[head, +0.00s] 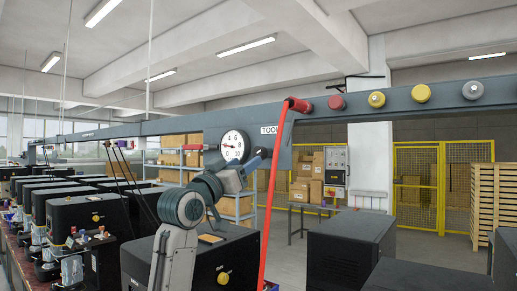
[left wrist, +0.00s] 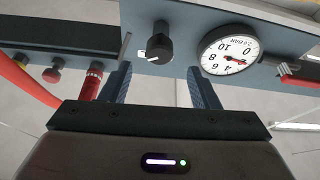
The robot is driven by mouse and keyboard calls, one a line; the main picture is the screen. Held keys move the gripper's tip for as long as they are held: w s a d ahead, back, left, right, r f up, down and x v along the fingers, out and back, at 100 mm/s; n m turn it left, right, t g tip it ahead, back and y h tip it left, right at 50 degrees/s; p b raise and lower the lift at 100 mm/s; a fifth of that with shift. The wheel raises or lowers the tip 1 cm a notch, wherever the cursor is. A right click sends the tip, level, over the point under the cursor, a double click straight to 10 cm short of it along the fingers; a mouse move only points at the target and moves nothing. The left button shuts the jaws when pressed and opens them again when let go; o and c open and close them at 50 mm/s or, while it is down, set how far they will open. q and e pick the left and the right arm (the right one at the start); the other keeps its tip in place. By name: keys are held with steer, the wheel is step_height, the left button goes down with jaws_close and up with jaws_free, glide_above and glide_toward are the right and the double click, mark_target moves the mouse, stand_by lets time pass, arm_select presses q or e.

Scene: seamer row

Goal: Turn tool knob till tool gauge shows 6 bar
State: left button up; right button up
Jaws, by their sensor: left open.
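The tool gauge (head: 235,147) is a round white dial on the grey rail, left of the TOOL label (head: 269,130). It also shows upside down in the left wrist view (left wrist: 228,50), with text that looks like 2.0 BAR. Its needle points left in the head view, low on the scale, near 2. My right gripper is not in view.
A red hose (head: 273,200) hangs from a red fitting (head: 298,105) close to the gripper. Red, yellow and grey buttons (head: 421,93) line the rail at right. Black machines (head: 82,218) stand below. A yellow fence (head: 440,190) and pallets (head: 490,200) stand behind.

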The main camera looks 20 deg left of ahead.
mark_target(257, 153)
arm_select(q)
steer(key=p+x, duration=0.3)
steer(key=x, duration=0.3)
steer(key=shift+d+r, duration=0.15)
steer(key=shift+r, duration=0.05)
steer(key=shift+w+d+r+p, duration=0.1)
steer(key=shift+w+d+p, duration=0.05)
steer(key=shift+w+p, duration=0.45)
steer(key=shift+w, duration=0.1)
steer(key=shift+c, duration=0.2)
steer(key=c, duration=0.9)
